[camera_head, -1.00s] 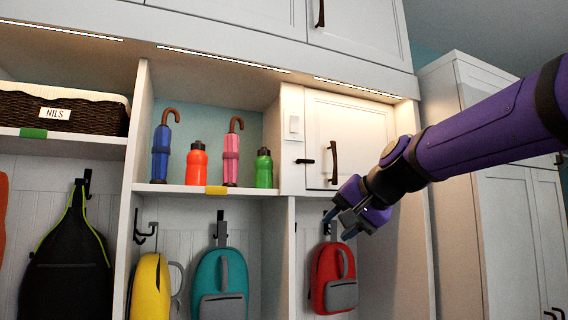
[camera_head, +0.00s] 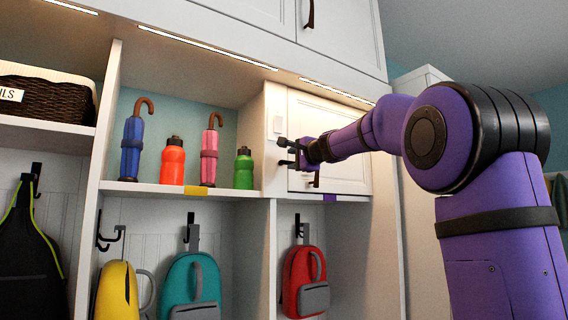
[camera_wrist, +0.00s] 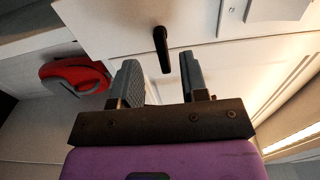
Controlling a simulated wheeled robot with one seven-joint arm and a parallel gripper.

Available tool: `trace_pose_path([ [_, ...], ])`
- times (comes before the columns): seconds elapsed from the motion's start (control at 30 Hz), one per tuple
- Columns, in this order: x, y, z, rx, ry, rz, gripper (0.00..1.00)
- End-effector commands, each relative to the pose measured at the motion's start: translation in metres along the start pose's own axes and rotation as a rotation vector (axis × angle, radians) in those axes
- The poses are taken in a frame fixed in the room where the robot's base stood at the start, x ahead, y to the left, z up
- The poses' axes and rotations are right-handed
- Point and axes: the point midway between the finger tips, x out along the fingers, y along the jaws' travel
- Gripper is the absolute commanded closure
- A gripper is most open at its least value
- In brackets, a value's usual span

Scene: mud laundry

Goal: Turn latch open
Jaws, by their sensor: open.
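The latch (camera_wrist: 161,48) is a small black lever beside the white cabinet door (camera_head: 335,130). In the wrist view it lies between and just beyond the two grey fingertips of my gripper (camera_wrist: 162,75), with a gap on each side. It does not look touched. In the head view my gripper (camera_head: 287,153) is at the left edge of the door and hides the latch. The fingers are open and empty. The door is closed, and its dark handle (camera_head: 316,181) shows partly below my wrist.
A white plate (camera_head: 278,124) is on the panel just above my gripper. The shelf to the left holds a green bottle (camera_head: 244,170), a pink umbrella (camera_head: 209,155), an orange bottle (camera_head: 172,163) and a blue umbrella (camera_head: 132,145). A red backpack (camera_head: 303,275) hangs below.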

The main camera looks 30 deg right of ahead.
Motion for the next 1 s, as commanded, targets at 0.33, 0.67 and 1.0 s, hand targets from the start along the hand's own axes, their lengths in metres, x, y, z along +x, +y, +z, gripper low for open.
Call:
trace_pose_path([
  [0.33, 0.047, 0.0, 0.001, -0.001, -0.001, 0.001, 0.6],
  [0.67, 0.054, 0.0, 0.001, -0.001, -0.001, 0.0, 0.6],
  [1.0, 0.054, 0.0, 0.001, -0.001, -0.001, 0.001, 1.0],
])
